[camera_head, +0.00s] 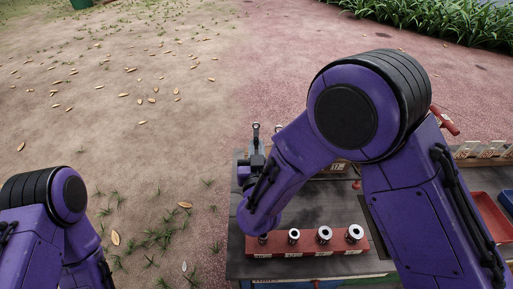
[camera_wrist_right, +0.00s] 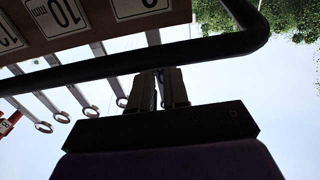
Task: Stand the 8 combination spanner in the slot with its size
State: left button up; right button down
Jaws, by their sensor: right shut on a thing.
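My right gripper (camera_head: 256,160) is at the left end of the cart top, shut on a slim metal spanner (camera_head: 256,128), whose end stands up above the jaws. The right wrist view shows the fingers (camera_wrist_right: 162,88) close together around a thin piece. A metal shank (camera_wrist_right: 153,38) shows in line with them, under the rack's label edge (camera_wrist_right: 90,22). One label reads 10 mm; the label nearest the shank is cut off. Whether the held spanner sits in a slot is hidden. My left gripper is out of view.
Several spanners (camera_wrist_right: 88,110) with ring ends stand in the rack beside the fingers. A dark bar (camera_wrist_right: 130,62) crosses the wrist view. A red socket block (camera_head: 310,241) lies at the cart's front. Red (camera_head: 490,215) and blue trays are at right. My right arm hides much of the cart.

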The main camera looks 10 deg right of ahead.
jog(key=shift+s+f+b, duration=0.15)
jog(key=shift+f+b, duration=0.2)
jog(key=shift+f, duration=0.25)
jog(key=shift+f, duration=0.15)
jog(key=c, duration=1)
grip_release()
jog(key=shift+s+f, duration=0.15)
jog(key=shift+c, duration=0.2)
jog(key=r, duration=0.4)
jog(key=shift+w, duration=0.35)
jog(key=s+a+r+p, duration=0.2)
jog(key=s+r+p, duration=0.3)
jog(key=s+r, duration=0.5)
jog(key=s, duration=0.4)
jog(key=shift+a+r, duration=0.15)
jog(key=shift+a, duration=0.2)
